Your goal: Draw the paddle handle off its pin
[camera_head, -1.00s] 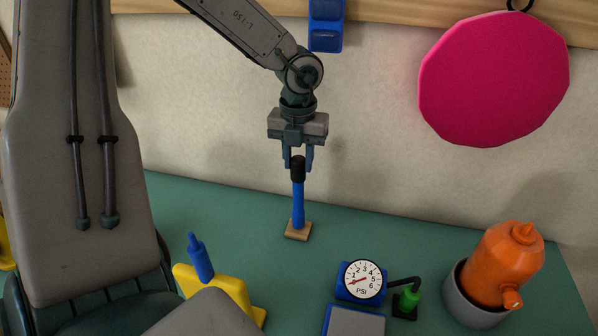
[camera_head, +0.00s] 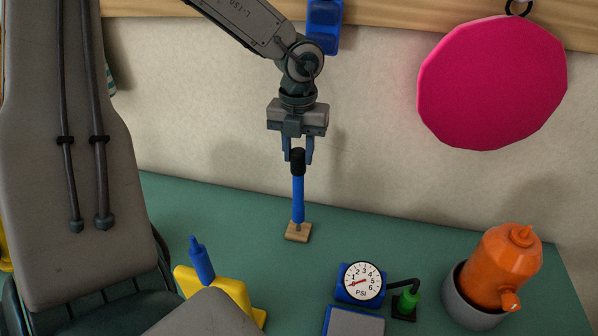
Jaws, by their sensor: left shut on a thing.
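The paddle handle (camera_head: 298,197) is a blue rod with a black top end. It stands upright over a small wooden base (camera_head: 298,232) near the back of the green table. My left gripper (camera_head: 298,156) comes from above and is shut on the black top of the handle. A short bit of the thin pin (camera_head: 298,226) shows between the handle's lower end and the base. How much of the pin is still inside the handle is hidden. My right gripper is not in view.
A yellow stand (camera_head: 237,294) with a blue peg is front left. A pink disc (camera_head: 492,82) hangs on the wall.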

